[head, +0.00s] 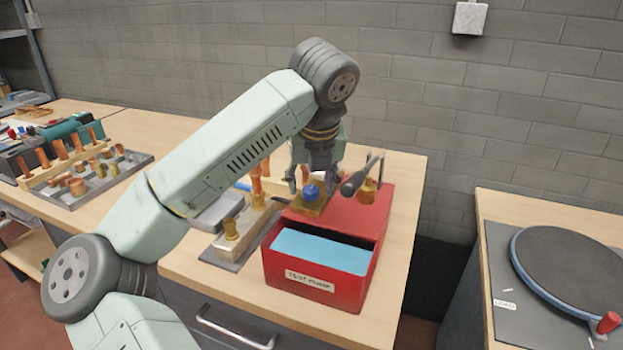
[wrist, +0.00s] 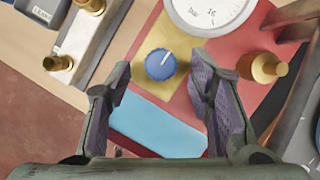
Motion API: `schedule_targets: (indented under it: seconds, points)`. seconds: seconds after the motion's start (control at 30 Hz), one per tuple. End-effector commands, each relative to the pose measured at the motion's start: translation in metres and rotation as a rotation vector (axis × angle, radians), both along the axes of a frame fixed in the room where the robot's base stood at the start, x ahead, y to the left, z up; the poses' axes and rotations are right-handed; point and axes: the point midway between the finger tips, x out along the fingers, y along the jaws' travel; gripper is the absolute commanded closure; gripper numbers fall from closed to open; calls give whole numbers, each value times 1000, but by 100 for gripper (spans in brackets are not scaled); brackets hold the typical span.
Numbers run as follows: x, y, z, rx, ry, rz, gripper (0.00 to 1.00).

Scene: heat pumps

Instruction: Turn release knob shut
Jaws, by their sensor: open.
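The release knob (wrist: 160,65) is a small round blue knob with a white pointer line, set on a yellow-brass plate (wrist: 150,42). In the wrist view its line points to the upper right. In the head view the blue knob (head: 311,192) shows on the red test pump (head: 318,291). My gripper (wrist: 163,88) is open, its two dark fingers apart, with the knob in the gap just beyond the fingertips. I cannot tell whether a finger touches it. In the head view the gripper (head: 311,188) is over the pump from above.
A pressure gauge (wrist: 208,12) and a brass fitting (wrist: 264,67) stand close to the knob. The pump's lever handle (head: 359,176) rises to the right. A manifold block with brass fittings (head: 240,230) lies left of the pump. The bench (head: 387,300) is clear at right.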

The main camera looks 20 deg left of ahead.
Motion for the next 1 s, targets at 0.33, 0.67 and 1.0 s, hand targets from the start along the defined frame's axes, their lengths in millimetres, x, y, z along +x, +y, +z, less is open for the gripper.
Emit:
schedule_targets:
  seconds: [0.33,0.67,1.0]
  points:
    - [4,2,-11,0,0,-1,52]
    - [4,2,-11,0,0,-1,68]
    - [4,2,-11,0,0,-1,91]
